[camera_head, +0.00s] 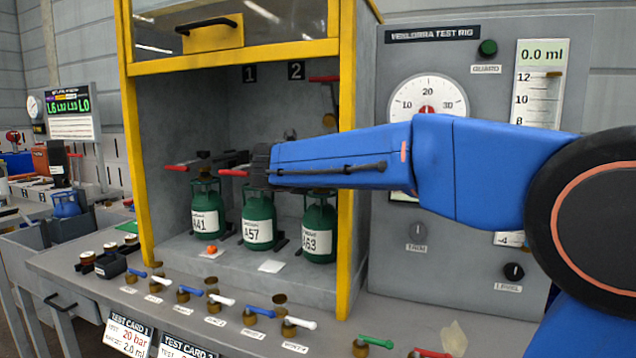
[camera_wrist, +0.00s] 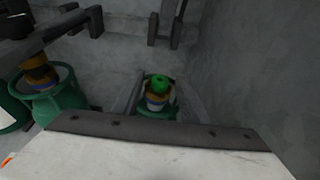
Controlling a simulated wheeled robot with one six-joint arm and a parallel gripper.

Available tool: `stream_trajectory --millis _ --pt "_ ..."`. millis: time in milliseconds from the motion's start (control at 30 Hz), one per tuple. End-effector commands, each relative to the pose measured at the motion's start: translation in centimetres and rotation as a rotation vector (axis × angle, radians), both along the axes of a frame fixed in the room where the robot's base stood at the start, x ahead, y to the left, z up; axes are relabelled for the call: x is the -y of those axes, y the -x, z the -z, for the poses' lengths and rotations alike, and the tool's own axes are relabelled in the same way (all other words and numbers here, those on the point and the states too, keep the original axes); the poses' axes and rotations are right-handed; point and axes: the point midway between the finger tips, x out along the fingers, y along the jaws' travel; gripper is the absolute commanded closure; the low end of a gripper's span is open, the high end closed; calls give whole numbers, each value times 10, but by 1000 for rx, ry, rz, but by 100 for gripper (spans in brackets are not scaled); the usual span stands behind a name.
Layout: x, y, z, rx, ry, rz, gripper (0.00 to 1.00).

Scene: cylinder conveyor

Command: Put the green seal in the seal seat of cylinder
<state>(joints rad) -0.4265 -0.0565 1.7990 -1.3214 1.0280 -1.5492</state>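Three green cylinders stand in the cabinet: A41 (camera_head: 206,209), A57 (camera_head: 258,217) and A63 (camera_head: 319,226). My blue arm reaches in from the right, and my gripper (camera_head: 262,165) is above the cylinders with its fingertips hidden. The wrist view looks down on a cylinder (camera_wrist: 155,112) with a brass valve. A small bright green piece (camera_wrist: 159,84), which looks like the green seal, shows at the top of that valve. I cannot tell whether it is seated, resting there or held. A pale block with a dark edge fills the lower wrist view.
An orange piece (camera_head: 211,251) lies on a white pad on the cabinet floor, beside a bare white pad (camera_head: 272,266). Red-handled levers (camera_head: 234,172) reach over the cylinders. The yellow cabinet post (camera_head: 346,220) stands close to my arm. Several coloured valve handles line the front ledge.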

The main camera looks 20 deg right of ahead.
Motion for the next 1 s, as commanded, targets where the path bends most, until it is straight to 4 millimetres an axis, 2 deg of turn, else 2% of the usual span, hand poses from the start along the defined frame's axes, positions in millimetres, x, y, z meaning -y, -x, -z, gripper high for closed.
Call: stream_trajectory --millis 167,600,800,1000 --pt "-12 15 -6 1 -1 -3 61" --pt "-54 74 -28 0 0 -2 61" --pt "-65 89 -34 0 0 -1 61" --pt "-67 93 -36 0 0 0 61"
